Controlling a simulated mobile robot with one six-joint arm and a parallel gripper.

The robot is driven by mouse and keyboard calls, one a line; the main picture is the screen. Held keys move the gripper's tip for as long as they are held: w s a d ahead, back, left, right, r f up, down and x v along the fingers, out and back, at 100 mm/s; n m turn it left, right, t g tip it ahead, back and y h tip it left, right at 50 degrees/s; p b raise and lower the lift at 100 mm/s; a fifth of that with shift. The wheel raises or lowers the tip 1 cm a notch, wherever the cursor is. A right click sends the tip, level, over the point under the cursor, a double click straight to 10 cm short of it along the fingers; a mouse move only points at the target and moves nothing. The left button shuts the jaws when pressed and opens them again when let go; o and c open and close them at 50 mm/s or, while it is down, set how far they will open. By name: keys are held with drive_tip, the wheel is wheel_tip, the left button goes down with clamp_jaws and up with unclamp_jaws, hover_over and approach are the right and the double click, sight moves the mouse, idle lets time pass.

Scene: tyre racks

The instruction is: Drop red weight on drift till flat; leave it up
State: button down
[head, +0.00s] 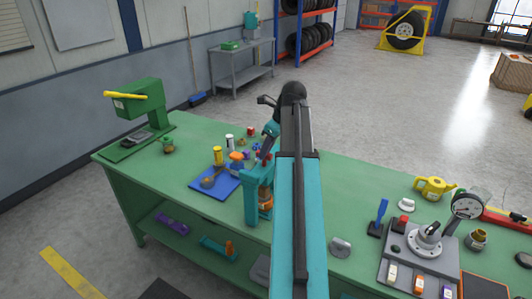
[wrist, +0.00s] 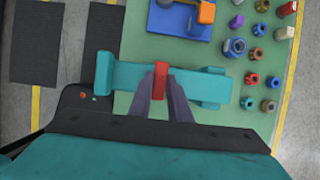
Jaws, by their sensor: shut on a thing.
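The red weight (wrist: 161,78) is between my gripper's purple fingers (wrist: 161,84) in the wrist view, and the gripper is shut on it. It is over the middle of a teal stand (wrist: 128,76), whose long body runs left to right under it. In the head view the teal stand (head: 251,200) stands upright on the green bench, partly hidden by my arm. An orange part (head: 266,199) shows low in the stand. The drift cannot be made out; the stand, weight and fingers hide the space below.
A blue board (head: 207,191) with an orange block (head: 236,155) lies left of the stand on the green bench (head: 185,145). Several small coloured parts lie behind. A green press (head: 145,98) is at the far left; a gauge fixture (head: 427,243) is at the right.

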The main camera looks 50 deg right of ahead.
drive_tip(key=shift+r, duration=0.85)
drive_tip(key=shift+w+d, duration=0.1)
drive_tip(key=shift+r, duration=0.1)
drive_tip(key=c, duration=1.6)
unclamp_jaws()
drive_tip(key=shift+c, duration=0.2)
drive_tip(key=b+v, duration=0.3)
drive_tip(key=v, duration=1)
drive_tip(key=shift+r, duration=0.3)
